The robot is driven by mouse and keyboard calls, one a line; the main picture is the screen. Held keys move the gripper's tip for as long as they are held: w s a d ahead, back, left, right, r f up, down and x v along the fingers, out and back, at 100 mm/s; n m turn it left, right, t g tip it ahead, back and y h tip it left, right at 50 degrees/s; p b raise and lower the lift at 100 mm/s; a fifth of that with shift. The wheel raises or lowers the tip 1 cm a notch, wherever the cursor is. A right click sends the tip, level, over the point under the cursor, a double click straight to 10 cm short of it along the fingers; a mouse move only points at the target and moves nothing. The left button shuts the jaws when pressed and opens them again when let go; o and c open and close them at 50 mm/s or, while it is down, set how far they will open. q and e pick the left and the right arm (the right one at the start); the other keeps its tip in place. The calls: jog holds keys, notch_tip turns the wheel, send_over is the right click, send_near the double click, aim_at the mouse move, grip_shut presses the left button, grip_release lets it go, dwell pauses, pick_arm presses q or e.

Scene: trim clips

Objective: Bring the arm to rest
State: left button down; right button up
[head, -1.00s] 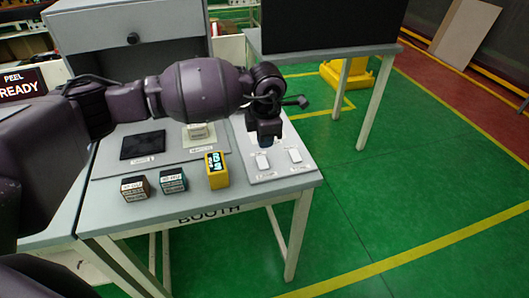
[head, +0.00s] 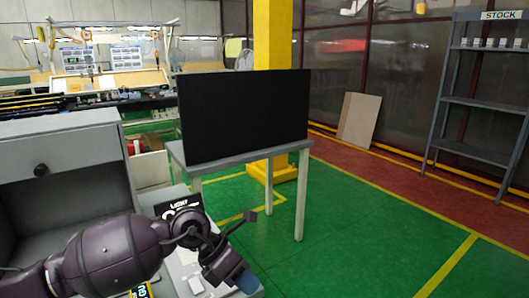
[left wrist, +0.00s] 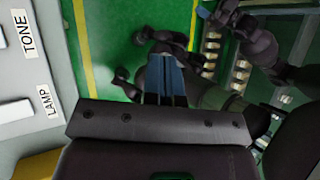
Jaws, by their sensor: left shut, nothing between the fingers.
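My left gripper (head: 238,278) shows at the bottom of the head view, at the end of my dark purple left arm. It hangs over the right edge of the booth table. In the left wrist view its blue fingers (left wrist: 166,80) are together with nothing between them, over green floor. Dark links of my own body show at the right of that view. A blue tip there (left wrist: 203,12), near the top edge, looks like part of my right gripper; its jaws cannot be made out.
A grey panel with TONE (left wrist: 27,32) and LAMP (left wrist: 47,102) labels lies left of the fingers in the wrist view. In the head view, a table (head: 185,156) with a black screen (head: 245,115) stands beyond. A shelf (head: 478,100) stands far right. Green floor between is open.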

pick_arm(q)
jog(key=s+d+r+n+t+h, duration=0.45)
jog(key=r+n+h, duration=0.35)
jog(key=h, duration=0.3)
jog(key=w+a+r+n+t+y, duration=0.25)
jog(key=a+n+t, duration=0.25)
jog(key=n+t, duration=0.65)
jog(key=s+a+f+n+t+y, duration=0.2)
jog(key=a+f+n+y, duration=0.9)
jog(key=a+n+y, duration=0.65)
jog(key=s+a+f+n+g, duration=0.3)
jog(key=s+f+n+g, duration=0.3)
jog(key=s, duration=0.6)
jog(key=s+a+f+n+g, duration=0.35)
jog(key=s+f+g, duration=0.35)
jog(key=s+f, duration=0.3)
jog(key=w+f+t, duration=0.6)
jog(key=f+t, duration=0.1)
jog(key=f, duration=0.2)
jog(key=shift+d+t+h, duration=0.3)
jog(key=shift+d+h, duration=0.1)
jog(key=shift+d, duration=0.05)
